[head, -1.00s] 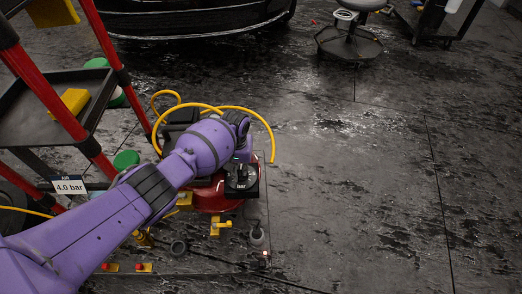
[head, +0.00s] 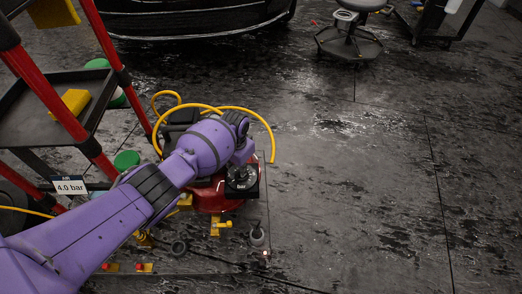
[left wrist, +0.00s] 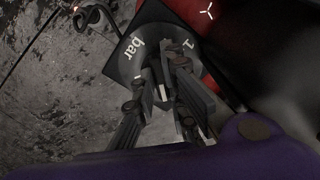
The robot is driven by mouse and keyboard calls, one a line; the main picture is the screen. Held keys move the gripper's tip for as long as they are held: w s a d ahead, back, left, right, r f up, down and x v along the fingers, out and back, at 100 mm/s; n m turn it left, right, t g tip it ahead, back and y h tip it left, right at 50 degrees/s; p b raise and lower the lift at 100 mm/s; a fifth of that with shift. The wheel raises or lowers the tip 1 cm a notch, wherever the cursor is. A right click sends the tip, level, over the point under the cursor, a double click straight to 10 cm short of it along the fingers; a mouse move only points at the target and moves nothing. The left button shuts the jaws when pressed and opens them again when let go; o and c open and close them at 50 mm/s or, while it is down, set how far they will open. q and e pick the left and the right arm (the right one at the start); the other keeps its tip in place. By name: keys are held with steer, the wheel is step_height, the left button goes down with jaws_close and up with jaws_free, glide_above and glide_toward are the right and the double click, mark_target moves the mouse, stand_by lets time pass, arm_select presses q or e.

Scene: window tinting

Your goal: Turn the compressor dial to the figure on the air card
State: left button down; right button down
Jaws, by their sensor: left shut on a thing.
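The air card (head: 70,186) reads "AIR 4.0 bar" and stands at the left in the head view. The red compressor (head: 209,197) sits on the floor, partly covered by my purple left arm. Its black dial (head: 241,187) is at the right end, marked "bar". In the left wrist view the dial face (left wrist: 137,48) shows "bar" and a "1"; its other figures and its pointer are hidden. My left gripper (head: 242,170) is over the dial. In the left wrist view its fingers (left wrist: 162,85) are shut on the dial's knob. My right gripper is out of view.
A yellow hose (head: 262,126) loops behind the compressor. A red-framed cart (head: 62,95) stands at the left. A yellow valve (head: 220,227) is low in front. A stool (head: 348,42) stands far back. The floor to the right is clear.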

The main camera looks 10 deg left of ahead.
arm_select(q)
steer(key=shift+s+f, duration=0.1)
steer(key=shift+f, duration=0.05)
steer(key=c, duration=1.8)
jaws_free()
steer(key=shift+r, duration=0.25)
step_height(320, 180, up, 12)
steer(key=shift+f, duration=0.2)
